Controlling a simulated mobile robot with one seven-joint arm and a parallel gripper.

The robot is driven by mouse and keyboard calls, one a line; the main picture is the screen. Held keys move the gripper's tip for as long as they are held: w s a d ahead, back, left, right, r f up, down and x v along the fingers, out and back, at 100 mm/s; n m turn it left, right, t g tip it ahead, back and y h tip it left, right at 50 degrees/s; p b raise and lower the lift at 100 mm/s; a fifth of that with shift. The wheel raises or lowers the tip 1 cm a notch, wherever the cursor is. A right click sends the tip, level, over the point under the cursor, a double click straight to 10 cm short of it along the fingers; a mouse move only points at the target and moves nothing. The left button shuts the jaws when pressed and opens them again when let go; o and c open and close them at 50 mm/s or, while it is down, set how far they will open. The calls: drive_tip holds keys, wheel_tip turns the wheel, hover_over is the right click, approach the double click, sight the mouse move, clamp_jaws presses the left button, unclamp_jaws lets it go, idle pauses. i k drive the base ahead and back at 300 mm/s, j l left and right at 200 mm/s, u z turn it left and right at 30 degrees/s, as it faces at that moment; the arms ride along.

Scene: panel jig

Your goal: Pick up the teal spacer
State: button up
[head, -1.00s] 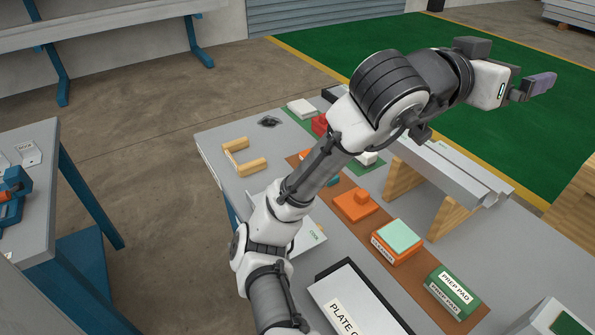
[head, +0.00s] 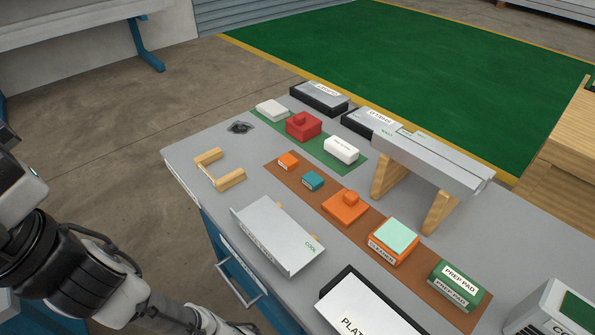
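The teal spacer (head: 312,181) is a small teal block with a pale label on its front side. It lies on the brown mat (head: 330,190) on the grey workbench, between a small orange block (head: 288,161) and a larger orange piece with a knob (head: 345,207). Nothing covers it. My arm is at the left edge of the head view, well away from the spacer and off the bench top. My gripper's fingers are outside the picture, so what they hold is hidden.
A tilted grey sheet-metal piece (head: 278,238) lies in front of the spacer. A metal channel on wooden supports (head: 435,165) stands behind, to the right. A wooden bracket (head: 220,170) is left. A red block (head: 303,126) and white boxes lie on a green mat.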

sight(312, 180)
drive_tip(key=i+j+z, duration=0.2)
drive_tip(key=i+j, duration=0.15)
drive_tip(key=j, duration=0.25)
drive_tip(key=i+j+z, duration=0.1)
drive_tip(key=j, duration=0.25)
drive_tip(key=i+j, duration=0.2)
drive_tip(key=j, duration=0.15)
drive_tip(key=z, duration=0.05)
